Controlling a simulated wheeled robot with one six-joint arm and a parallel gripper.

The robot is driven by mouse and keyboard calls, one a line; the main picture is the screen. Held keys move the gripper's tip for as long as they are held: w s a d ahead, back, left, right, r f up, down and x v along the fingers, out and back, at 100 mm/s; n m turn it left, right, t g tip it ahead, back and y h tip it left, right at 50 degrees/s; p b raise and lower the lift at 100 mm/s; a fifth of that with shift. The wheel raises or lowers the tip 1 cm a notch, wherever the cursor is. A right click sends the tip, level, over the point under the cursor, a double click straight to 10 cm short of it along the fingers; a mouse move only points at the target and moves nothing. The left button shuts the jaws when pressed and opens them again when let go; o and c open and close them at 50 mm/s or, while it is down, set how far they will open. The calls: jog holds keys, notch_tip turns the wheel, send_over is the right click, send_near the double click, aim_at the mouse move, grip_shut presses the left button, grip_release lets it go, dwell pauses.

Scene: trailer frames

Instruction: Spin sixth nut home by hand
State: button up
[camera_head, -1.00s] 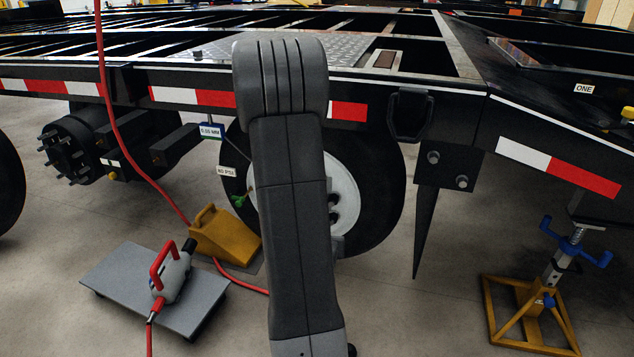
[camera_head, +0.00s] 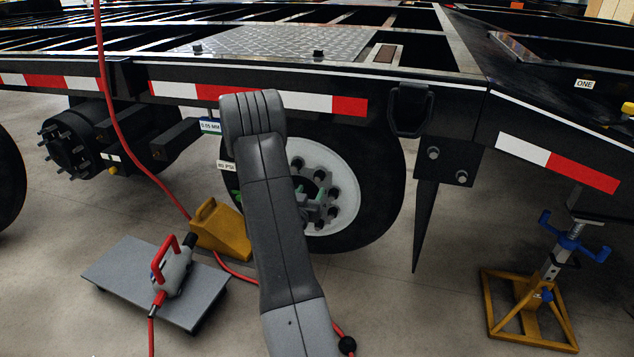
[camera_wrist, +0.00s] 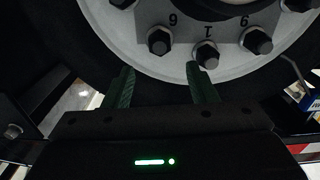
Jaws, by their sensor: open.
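The white wheel (camera_head: 345,190) with its ring of nuts shows behind my arm, part of it hidden. In the wrist view, the rim's lower part (camera_wrist: 135,57) fills the top, with a left nut (camera_wrist: 159,41), a middle nut (camera_wrist: 206,54) and a right nut (camera_wrist: 258,41) beside printed digits; more nuts are cut off at the top edge. My gripper (camera_wrist: 161,78) is open and empty, its green-tipped fingers spread below these nuts. The right finger's tip appears just below the middle nut; I cannot tell if they touch. In the head view my gripper (camera_head: 312,204) is at the hub, partly hidden.
A yellow wheel chock (camera_head: 222,232) stands left of the tyre. A red-handled tool (camera_head: 173,270) lies on a grey cart (camera_head: 120,275). A red hose (camera_head: 125,145) hangs left of my arm. A yellow jack stand (camera_head: 525,315) stands at the right.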

aim_at(317, 178)
jog(key=b+x, duration=0.1)
jog(key=x, duration=0.7)
jog(key=shift+b, duration=0.35)
jog(key=shift+c, duration=0.2)
jog(key=c, duration=0.9)
